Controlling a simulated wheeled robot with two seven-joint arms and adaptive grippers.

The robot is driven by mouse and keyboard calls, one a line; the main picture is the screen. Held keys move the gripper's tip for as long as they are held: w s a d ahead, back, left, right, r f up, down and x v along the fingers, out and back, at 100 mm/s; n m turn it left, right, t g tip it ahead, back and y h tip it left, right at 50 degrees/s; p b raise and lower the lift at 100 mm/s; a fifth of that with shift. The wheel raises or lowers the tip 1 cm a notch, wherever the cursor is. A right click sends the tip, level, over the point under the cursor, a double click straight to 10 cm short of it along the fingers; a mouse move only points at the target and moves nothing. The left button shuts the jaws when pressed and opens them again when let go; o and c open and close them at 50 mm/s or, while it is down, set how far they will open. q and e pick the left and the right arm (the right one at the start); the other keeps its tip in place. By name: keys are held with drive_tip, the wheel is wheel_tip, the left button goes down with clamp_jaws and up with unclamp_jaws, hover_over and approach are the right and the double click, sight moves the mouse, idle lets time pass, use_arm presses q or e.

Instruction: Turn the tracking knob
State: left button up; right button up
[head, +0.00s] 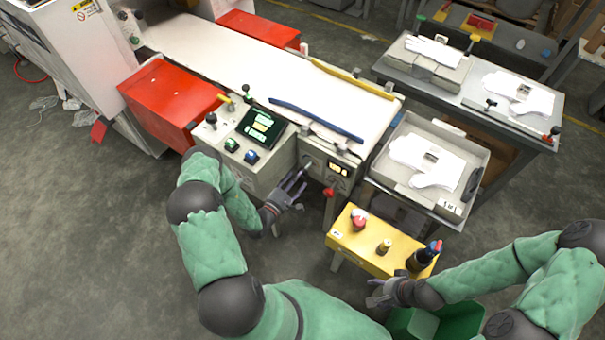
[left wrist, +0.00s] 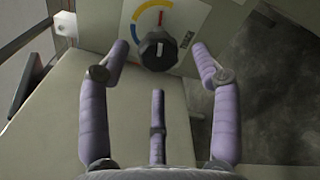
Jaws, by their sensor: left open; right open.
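The tracking knob (left wrist: 158,50) is black and round with a pale pointer mark. It sits on a beige panel below a blue, yellow and red arc scale. In the left wrist view it lies between and just beyond the fingertips of my left gripper (left wrist: 161,62), which is open with fingers spread to either side; no contact is clear. In the head view my left gripper (head: 292,188) is in front of the machine's front panel (head: 318,158), and the knob is hard to make out there. My right gripper (head: 376,291) is open and empty, away from the panel, beside the yellow stand.
A yellow stand (head: 345,240) holds bottles at the front. A button box with a screen (head: 262,126) is at left. A grey tray (head: 395,182) of white gloves is at right.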

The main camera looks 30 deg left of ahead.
sight(306, 169)
use_arm(q)
drive_tip(key=shift+w+d+b, duration=0.2)
drive_tip(key=shift+w+b, duration=0.25)
drive_tip(key=shift+w, duration=1.75)
drive_tip(key=c, duration=1.2)
